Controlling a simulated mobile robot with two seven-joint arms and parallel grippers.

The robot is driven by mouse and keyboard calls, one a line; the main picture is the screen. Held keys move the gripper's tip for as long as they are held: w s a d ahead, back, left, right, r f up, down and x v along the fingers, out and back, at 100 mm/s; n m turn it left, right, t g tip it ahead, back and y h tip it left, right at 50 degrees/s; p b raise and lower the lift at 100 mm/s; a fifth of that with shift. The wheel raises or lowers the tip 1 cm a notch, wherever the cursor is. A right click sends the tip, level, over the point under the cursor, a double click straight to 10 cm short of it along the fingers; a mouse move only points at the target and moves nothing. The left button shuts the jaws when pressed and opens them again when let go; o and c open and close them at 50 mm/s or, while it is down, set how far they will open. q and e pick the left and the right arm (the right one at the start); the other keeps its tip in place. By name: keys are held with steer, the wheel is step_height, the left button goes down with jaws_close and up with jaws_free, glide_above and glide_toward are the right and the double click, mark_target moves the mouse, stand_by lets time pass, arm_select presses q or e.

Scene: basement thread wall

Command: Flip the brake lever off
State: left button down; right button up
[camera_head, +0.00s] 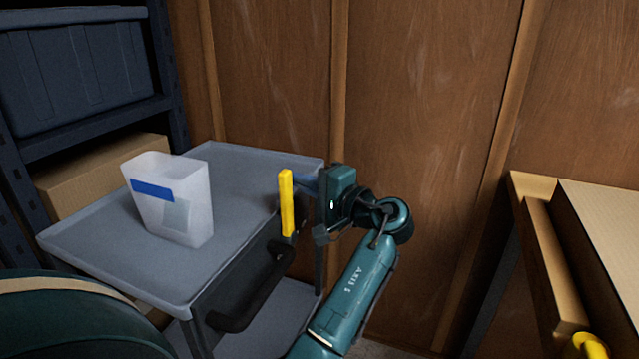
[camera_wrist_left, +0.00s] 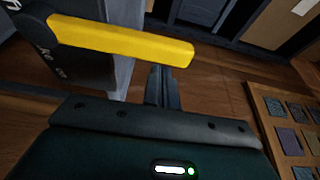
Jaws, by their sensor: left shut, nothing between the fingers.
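The yellow brake lever (camera_head: 287,203) stands upright at the near right end of the grey cart (camera_head: 255,165), by its black handle (camera_head: 262,290). In the left wrist view the lever (camera_wrist_left: 120,39) crosses the upper left, joined to a dark plate with partly cut-off lettering. My left gripper (camera_head: 306,183) is just right of the lever's upper part, its fingers pointing left. In the wrist view its fingers (camera_wrist_left: 163,86) are together and empty, close to the lever's free end. I cannot tell whether they touch it. My right gripper is not in view.
A translucent bin (camera_head: 172,200) with a blue label stands on the cart. A cardboard box (camera_head: 105,180) and shelf (camera_head: 80,70) are at left. A wooden wall (camera_head: 430,130) is close behind my arm. A wooden bench (camera_head: 545,225) is at right.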

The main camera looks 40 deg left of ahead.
arm_select(q)
steer(key=shift+s+n, duration=0.3)
steer(key=shift+d, duration=0.15)
stand_by(0.3)
steer(key=s+d+p, duration=0.1)
steer(key=d, duration=1.2)
steer(key=shift+s+p, duration=0.2)
steer(key=shift+p, duration=0.1)
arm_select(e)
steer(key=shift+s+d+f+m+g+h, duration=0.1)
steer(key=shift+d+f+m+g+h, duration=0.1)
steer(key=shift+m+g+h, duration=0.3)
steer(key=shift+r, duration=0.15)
